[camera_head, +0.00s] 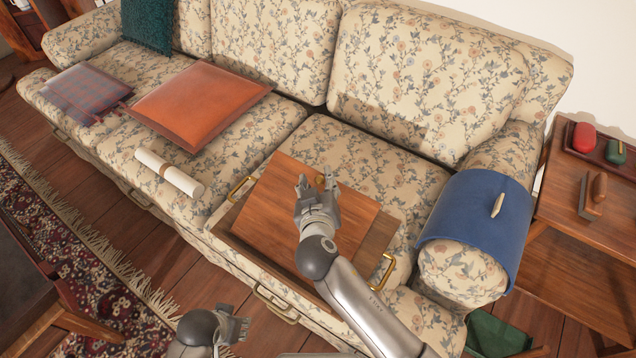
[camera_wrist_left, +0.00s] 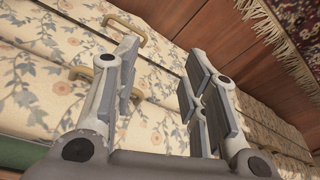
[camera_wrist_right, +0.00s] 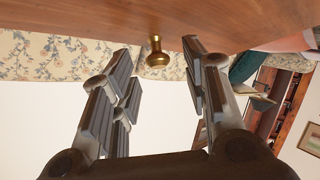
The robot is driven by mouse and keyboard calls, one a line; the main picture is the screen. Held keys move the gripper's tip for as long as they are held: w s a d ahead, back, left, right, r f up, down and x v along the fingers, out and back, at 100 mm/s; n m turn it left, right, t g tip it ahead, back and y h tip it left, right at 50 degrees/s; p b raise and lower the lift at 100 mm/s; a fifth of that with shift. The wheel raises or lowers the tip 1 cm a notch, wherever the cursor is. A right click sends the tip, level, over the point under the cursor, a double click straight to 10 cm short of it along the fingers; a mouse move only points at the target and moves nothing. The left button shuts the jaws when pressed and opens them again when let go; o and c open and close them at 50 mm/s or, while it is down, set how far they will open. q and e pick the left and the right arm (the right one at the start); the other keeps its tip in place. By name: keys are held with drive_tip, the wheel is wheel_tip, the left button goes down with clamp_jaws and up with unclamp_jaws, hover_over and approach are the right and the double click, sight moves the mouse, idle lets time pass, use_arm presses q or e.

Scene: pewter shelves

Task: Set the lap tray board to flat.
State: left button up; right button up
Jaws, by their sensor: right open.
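The lap tray (camera_head: 380,235) lies on the right sofa seat, with brass handles at its two ends. Its wooden board (camera_head: 275,205) looks raised at a tilt above the tray frame; the exact angle is hard to tell. A small brass knob (camera_head: 320,179) sits near the board's far edge; it also shows in the right wrist view (camera_wrist_right: 157,54). My right gripper (camera_head: 318,184) is open over the board, the knob ahead between its fingers, apparently not gripped. My left gripper (camera_head: 243,328) is low in front of the sofa, open and empty in its wrist view (camera_wrist_left: 160,85).
A rolled paper (camera_head: 170,173) and an orange cushion (camera_head: 198,103) lie left of the tray. A blue cover (camera_head: 470,225) drapes the right armrest. A side table (camera_head: 590,210) stands at the right. The seat between tray and backrest is clear.

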clamp_jaws()
idle(0.3)
